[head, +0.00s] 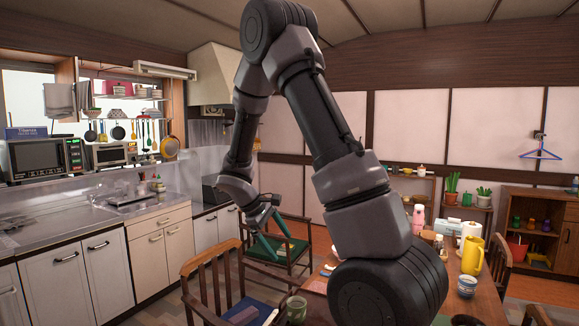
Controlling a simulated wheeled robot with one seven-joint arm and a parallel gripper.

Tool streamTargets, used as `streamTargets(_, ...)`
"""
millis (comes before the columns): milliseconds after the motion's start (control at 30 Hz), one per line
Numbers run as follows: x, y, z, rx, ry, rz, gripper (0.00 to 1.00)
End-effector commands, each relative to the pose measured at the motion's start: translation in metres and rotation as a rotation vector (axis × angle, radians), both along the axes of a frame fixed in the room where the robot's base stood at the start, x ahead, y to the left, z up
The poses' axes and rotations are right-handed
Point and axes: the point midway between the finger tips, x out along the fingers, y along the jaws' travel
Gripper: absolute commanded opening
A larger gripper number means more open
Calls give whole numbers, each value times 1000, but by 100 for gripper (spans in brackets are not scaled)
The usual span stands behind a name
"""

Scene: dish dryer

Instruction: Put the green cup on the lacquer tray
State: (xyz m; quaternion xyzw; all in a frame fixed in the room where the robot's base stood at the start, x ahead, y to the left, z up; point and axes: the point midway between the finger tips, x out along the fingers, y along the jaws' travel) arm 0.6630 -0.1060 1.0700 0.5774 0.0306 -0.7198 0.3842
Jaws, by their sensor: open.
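A small green cup (297,309) stands upright at the bottom edge of the view, just left of my arm's large dark joint. My gripper (280,246) is open and empty, with teal fingers pointing down, in front of the green-seated chair. It is well apart from the cup, above and left of it in the picture. I cannot make out the lacquer tray for sure; my arm covers much of the table (480,301).
A yellow pitcher (472,258), a blue-and-white cup (467,286) and a pink bottle (418,219) stand on the table at right. A wooden chair (222,285) is at the near left. The kitchen counter (60,226) runs along the left.

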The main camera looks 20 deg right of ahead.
Motion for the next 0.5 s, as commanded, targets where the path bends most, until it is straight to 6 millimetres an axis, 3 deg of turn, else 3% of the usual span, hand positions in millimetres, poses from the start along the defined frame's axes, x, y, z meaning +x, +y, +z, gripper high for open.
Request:
streamTargets(33, -8, 0, 24, 55, -54, -61, 100)
streamTargets(200, -41, 5, 88, 240, -212, -264, 100)
streamTargets(500, -110, 19, 184, 568, -486, -569, 100)
